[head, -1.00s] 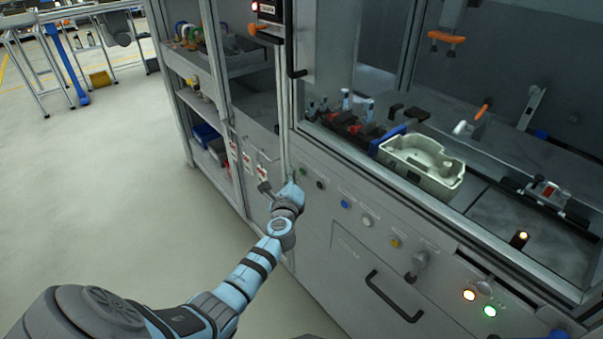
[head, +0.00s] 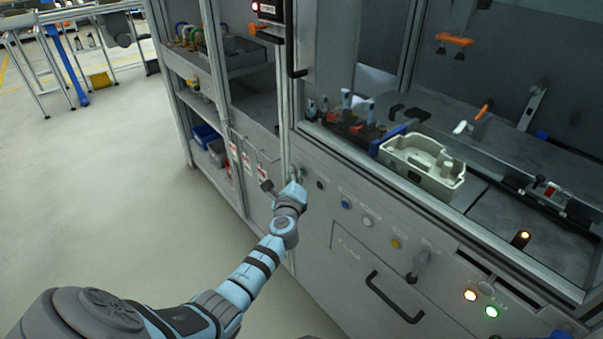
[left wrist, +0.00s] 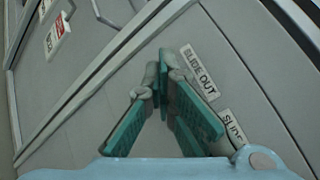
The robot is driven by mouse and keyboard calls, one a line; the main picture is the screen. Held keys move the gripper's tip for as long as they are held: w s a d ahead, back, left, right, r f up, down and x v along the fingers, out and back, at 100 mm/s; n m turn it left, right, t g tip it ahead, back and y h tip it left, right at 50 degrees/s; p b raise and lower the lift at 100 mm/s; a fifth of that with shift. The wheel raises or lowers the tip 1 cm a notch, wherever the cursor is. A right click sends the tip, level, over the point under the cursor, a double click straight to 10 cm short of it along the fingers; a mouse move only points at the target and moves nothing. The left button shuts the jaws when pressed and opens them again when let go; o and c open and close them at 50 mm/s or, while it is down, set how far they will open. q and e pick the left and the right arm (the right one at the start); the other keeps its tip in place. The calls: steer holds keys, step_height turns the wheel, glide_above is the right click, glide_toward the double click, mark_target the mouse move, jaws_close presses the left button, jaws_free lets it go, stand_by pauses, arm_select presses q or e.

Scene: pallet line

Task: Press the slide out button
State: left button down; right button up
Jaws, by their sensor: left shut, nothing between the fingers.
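The "SLIDE OUT" label (left wrist: 199,72) is on the grey panel in the left wrist view, just right of my left fingertips. A second label (left wrist: 233,127), partly hidden by a finger, begins with "SLID". My left gripper (left wrist: 165,62) is shut and empty, its tips at or very near the panel; I cannot tell whether they touch. The button beside the label is hidden behind the fingers. In the head view my left gripper (head: 298,178) is at the left end of the button row, left of a black button (head: 320,185). My right gripper is not in view.
Blue (head: 346,204), white (head: 368,221) and yellow (head: 396,243) buttons and a grey knob (head: 420,262) continue down the row. A black handle (head: 393,298) sticks out below. A pale tray (head: 422,168) stands inside the machine. The floor left of the arm is clear.

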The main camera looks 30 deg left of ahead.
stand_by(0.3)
arm_select(q)
steer(key=shift+s+a+p, duration=0.2)
steer(key=shift+s+p, duration=0.2)
steer(key=shift+s, duration=0.45)
steer(key=s, duration=0.1)
steer(key=s+a+p, duration=0.1)
steer(key=s, duration=0.2)
steer(key=shift+s+a+p, duration=0.25)
steer(key=shift+s+p, duration=0.05)
stand_by(0.4)
